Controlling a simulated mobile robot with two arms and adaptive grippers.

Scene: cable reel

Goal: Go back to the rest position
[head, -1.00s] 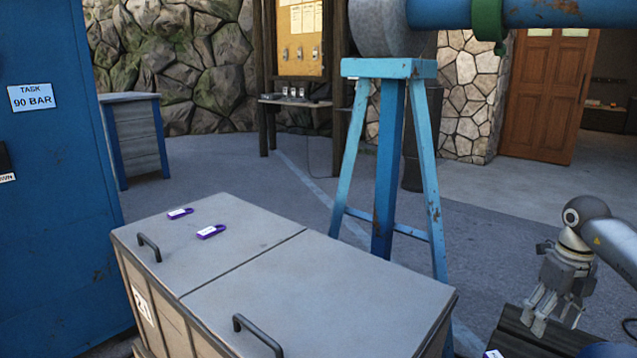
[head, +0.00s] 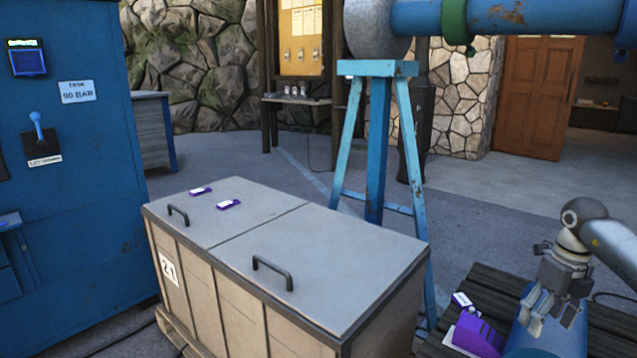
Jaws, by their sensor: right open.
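My right gripper (head: 550,310) is at the lower right of the head view, pointing down, with its fingers apart and nothing seen between them. It shows in front of a blue cylindrical thing (head: 522,338) over a dark slatted wooden surface (head: 490,287); I cannot tell whether they touch. My left gripper is not in view.
A grey lidded crate (head: 325,255) with two purple tags (head: 229,204) stands at the centre. A blue cabinet (head: 75,170) with a lever is at left. A blue trestle (head: 375,150) carries a pipe (head: 520,15). Purple items (head: 478,335) lie beside my right gripper. Open floor lies behind.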

